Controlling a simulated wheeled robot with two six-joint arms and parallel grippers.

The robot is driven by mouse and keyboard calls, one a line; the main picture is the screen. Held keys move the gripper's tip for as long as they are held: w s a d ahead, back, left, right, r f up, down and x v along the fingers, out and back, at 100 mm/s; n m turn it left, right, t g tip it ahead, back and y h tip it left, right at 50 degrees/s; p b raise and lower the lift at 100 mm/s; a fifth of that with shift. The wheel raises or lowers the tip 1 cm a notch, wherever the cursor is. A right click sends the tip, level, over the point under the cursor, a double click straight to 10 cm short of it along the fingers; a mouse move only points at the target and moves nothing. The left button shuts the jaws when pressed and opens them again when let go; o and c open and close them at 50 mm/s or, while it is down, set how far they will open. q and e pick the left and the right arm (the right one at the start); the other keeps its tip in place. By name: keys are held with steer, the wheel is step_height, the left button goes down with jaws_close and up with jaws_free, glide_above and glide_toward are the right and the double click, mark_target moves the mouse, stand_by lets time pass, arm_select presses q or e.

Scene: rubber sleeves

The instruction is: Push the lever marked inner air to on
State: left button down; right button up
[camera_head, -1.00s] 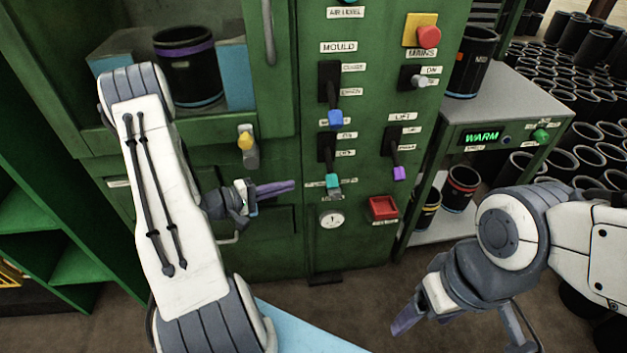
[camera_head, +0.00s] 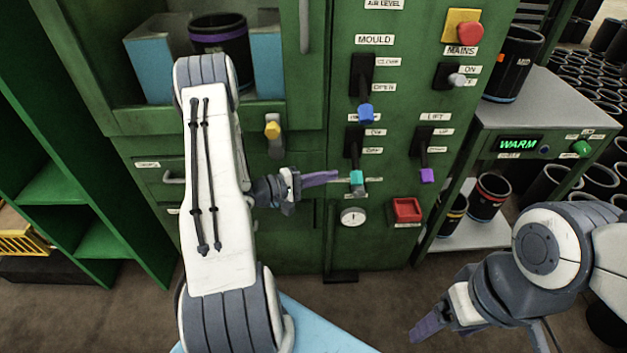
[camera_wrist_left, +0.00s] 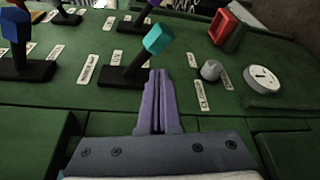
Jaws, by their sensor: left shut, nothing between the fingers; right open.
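The teal-tipped lever (camera_head: 357,178) hangs down from a black slotted plate (camera_head: 353,143) on the green machine's front. Two small labels beside the plate and one near the tip are too small to read surely, so I cannot confirm which is inner air. My left gripper (camera_head: 335,176) is shut and empty, its purple fingers pointing at the teal tip from the left. In the left wrist view the closed fingertips (camera_wrist_left: 158,75) are just short of the teal tip (camera_wrist_left: 158,38), and contact cannot be told. My right gripper (camera_head: 482,332) is open and empty, low at the right.
A blue-tipped mould lever (camera_head: 366,113) is above, and a purple-tipped lift lever (camera_head: 427,175) is to the right. A red square box (camera_head: 407,210) and a round gauge (camera_head: 352,216) are below. A yellow-tipped handle (camera_head: 272,130) is on the left. A warm-lit bench (camera_head: 550,110) stands right.

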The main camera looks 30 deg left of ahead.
mark_target(355, 163)
arm_select(q)
steer(key=shift+x, duration=1.65)
arm_select(e)
steer(key=shift+f, duration=0.2)
